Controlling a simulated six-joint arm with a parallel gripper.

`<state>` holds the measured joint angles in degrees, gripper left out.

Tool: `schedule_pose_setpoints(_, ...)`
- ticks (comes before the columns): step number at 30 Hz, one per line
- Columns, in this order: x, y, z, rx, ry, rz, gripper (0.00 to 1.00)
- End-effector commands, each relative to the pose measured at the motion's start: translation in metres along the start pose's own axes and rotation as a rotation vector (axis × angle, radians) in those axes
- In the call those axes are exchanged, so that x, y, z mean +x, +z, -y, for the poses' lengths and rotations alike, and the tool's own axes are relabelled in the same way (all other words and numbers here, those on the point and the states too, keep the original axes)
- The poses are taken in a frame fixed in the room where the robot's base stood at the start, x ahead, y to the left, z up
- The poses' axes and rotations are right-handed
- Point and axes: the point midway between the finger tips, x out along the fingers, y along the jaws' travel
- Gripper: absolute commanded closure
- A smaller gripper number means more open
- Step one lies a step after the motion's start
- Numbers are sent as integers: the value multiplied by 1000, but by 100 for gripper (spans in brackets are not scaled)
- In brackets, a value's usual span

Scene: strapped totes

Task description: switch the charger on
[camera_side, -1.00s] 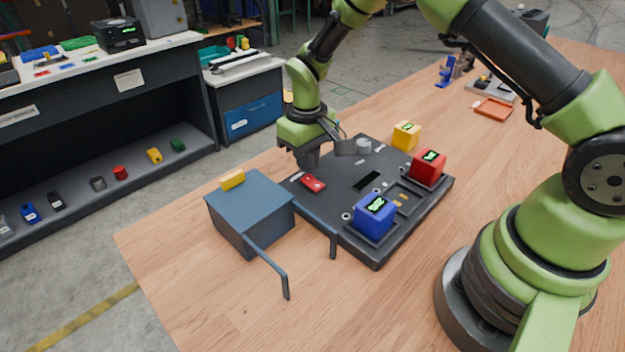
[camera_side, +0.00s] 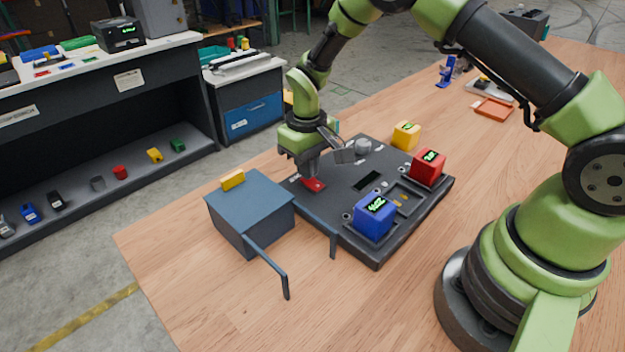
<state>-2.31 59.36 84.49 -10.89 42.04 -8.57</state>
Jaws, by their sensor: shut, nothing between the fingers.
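The charger (camera_side: 372,182) is a dark flat board on the wooden table, with a red switch (camera_side: 314,186) near its left corner. My gripper (camera_side: 312,174) is shut and empty, pointing down right at the red switch; its tips hide part of the switch, and I cannot tell whether they touch it. A blue block (camera_side: 375,215) with a lit green display sits on the board's front part. A red block (camera_side: 428,166) with a lit display sits at its right side. A yellow block (camera_side: 406,135) with a display stands at the board's back edge.
An orange tray (camera_side: 493,109) lies at the back right. The table's front is clear.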

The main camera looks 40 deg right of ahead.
Motion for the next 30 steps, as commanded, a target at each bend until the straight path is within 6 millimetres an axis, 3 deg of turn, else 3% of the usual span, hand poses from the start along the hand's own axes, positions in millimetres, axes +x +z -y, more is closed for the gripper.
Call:
schedule_pose_setpoints(20,9,0,0,0,0,0,100)
schedule_pose_setpoints(30,-15,0,0,1,-1,-3,100)
